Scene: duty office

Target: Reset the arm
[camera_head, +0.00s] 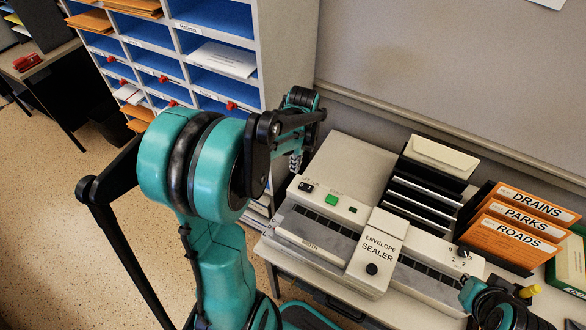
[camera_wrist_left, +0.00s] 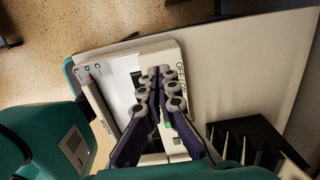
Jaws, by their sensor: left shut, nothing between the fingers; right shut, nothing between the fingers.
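My left arm, teal and black, fills the middle of the head view. Its gripper (camera_head: 296,163) hangs over the left end of the envelope sealer (camera_head: 372,248), shut and empty. In the left wrist view the left gripper's fingertips (camera_wrist_left: 161,72) are together, in front of the sealer's switch panel. I cannot tell the height of the gap below them. My right gripper (camera_head: 505,310) is at the bottom right corner of the head view, shut, by the sealer's right end. Its fingers are mostly hidden or cut off.
A blue pigeonhole rack (camera_head: 146,62) with envelopes stands at the back left. Behind the sealer are a black sorter (camera_head: 425,195) and orange folders (camera_head: 515,235). A grey wall panel (camera_head: 430,60) rises behind. The speckled floor (camera_head: 50,240) at left is clear.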

